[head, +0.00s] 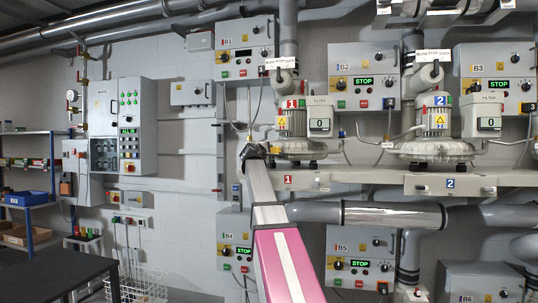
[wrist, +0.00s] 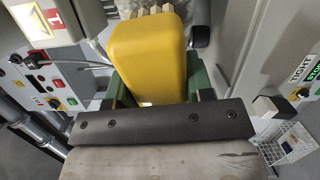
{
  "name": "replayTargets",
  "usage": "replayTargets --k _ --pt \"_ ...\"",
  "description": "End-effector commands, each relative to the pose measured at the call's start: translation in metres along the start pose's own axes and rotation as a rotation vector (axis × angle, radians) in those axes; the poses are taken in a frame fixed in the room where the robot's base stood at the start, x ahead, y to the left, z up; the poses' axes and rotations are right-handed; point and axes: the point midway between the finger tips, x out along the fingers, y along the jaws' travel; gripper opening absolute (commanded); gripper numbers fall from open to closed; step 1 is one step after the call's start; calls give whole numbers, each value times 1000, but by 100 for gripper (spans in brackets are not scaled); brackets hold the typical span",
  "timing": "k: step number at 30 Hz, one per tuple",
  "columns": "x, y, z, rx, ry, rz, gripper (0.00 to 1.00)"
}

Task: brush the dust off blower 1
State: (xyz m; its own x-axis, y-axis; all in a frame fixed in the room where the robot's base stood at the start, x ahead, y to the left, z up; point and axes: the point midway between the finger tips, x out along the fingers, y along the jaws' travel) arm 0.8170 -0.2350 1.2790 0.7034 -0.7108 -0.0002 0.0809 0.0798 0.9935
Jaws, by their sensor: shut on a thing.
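Blower 1 (head: 292,146) is a grey casing with a pale motor on top, marked with a red 1, standing on a shelf. In the wrist view, my gripper (wrist: 157,85) has its green fingers shut on a yellow brush (wrist: 148,58). Pale bristles show at its far end. A light housing (wrist: 45,22) with red and warning labels is close on the left, apparently part of blower 1. In the head view my arm reaches up just left of blower 1; the brush is hard to make out there. I cannot tell whether bristles touch the casing or where dust lies.
Panel B1 (head: 247,54) is on the wall behind blower 1. Blower 2 (head: 435,140) stands to the right on the same shelf (head: 340,181). A large pipe (head: 385,216) runs below it. A wire basket (head: 140,284) and dark table (head: 50,276) are at lower left.

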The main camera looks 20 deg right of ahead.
Motion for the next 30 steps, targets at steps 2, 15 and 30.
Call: replayTargets --k 2,15,30 --pt "1 0 0 0 0 0 29" --pt "8 0 0 0 0 0 29" --pt "17 0 0 0 0 0 29"
